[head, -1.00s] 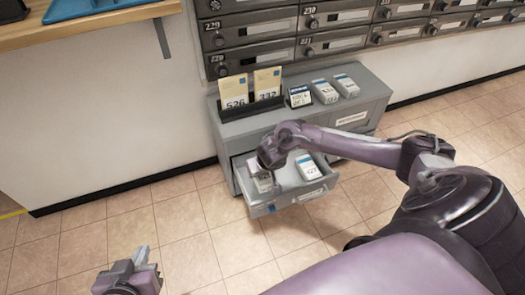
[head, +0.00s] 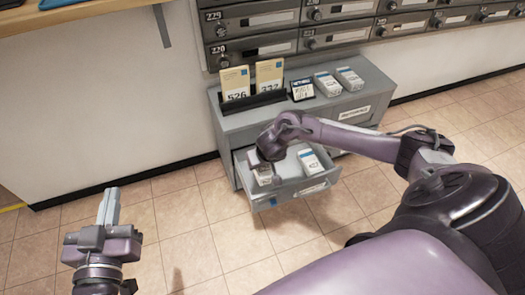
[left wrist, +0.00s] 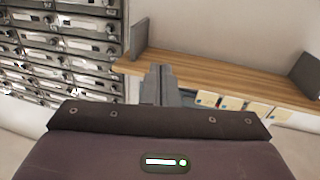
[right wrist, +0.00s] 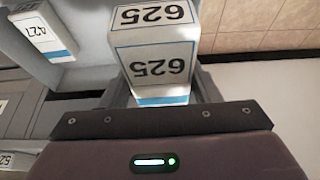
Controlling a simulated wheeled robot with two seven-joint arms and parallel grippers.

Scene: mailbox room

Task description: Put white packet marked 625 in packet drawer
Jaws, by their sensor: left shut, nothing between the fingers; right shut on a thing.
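The white packet marked 625 (right wrist: 155,50) is between the fingers of my right gripper (right wrist: 163,95) in the right wrist view. My right gripper is shut on it. In the head view the packet (head: 263,176) shows below my right gripper (head: 262,164), inside the open packet drawer (head: 290,198), at its left part. I cannot tell whether it touches the drawer floor. Another white packet marked 427 (head: 310,161) lies in the drawer to the right; it also shows in the right wrist view (right wrist: 45,32). My left gripper (head: 110,205) is shut and empty, away from the cabinet.
The grey cabinet (head: 225,132) carries a rack with two tan envelopes (head: 236,82), a dark card (head: 302,90) and two white packets (head: 327,84). Mailboxes (head: 340,35) line the wall above. A wooden shelf (head: 70,14) is at upper left. The floor in front is clear.

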